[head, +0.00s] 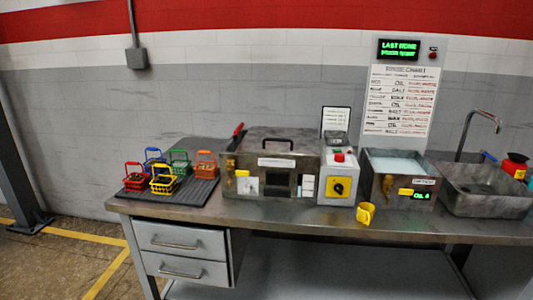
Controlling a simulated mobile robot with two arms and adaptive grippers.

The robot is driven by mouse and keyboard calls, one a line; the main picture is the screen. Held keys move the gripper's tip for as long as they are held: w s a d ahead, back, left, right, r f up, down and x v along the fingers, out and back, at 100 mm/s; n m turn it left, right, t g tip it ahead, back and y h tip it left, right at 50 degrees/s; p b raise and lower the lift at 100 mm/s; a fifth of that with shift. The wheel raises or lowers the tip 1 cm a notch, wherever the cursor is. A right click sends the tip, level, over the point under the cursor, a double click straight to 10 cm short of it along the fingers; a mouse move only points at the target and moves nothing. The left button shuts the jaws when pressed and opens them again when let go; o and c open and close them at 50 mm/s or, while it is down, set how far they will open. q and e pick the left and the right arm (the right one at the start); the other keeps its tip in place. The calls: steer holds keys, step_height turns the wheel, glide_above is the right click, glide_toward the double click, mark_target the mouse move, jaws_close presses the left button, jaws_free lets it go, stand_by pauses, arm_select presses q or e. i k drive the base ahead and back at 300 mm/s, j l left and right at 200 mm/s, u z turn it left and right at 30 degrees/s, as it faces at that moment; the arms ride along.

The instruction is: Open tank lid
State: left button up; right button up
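A metal box (250,184) stands mid-bench with a flat lid (268,146) lying shut on top. The lid carries a dark arched handle (278,141). A red-gripped lever (238,130) sticks up at the box's back left. An open-topped metal tank (372,178) with pale contents (398,165) stands to the right, with a green-lit display (422,196) on its front. No separate lid can be made out on this tank. Neither of my grippers is in view.
A grey control box (338,170) with a yellow-and-black switch stands between box and tank. Several coloured baskets sit on a dark mat (196,192) at left. A yellow object (365,214) lies at the front edge. A sink (482,196) with a faucet (480,116) is at right.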

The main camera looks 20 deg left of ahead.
mark_target(261, 140)
steer(key=i+j+z, duration=0.1)
steer(key=j, duration=0.25)
steer(key=i+j, duration=0.25)
steer(key=i+j+z, duration=0.15)
steer(key=j, duration=0.25)
steer(key=i+j, duration=0.2)
steer(key=j, duration=0.15)
steer(key=i+j+z, duration=0.15)
steer(key=j, duration=0.2)
steer(key=i+j, duration=0.15)
steer(key=j, duration=0.25)
steer(key=i+j+z, duration=0.15)
steer(key=j, duration=0.2)
steer(key=i+j, duration=0.1)
steer(key=j, duration=0.3)
steer(key=z, duration=0.05)
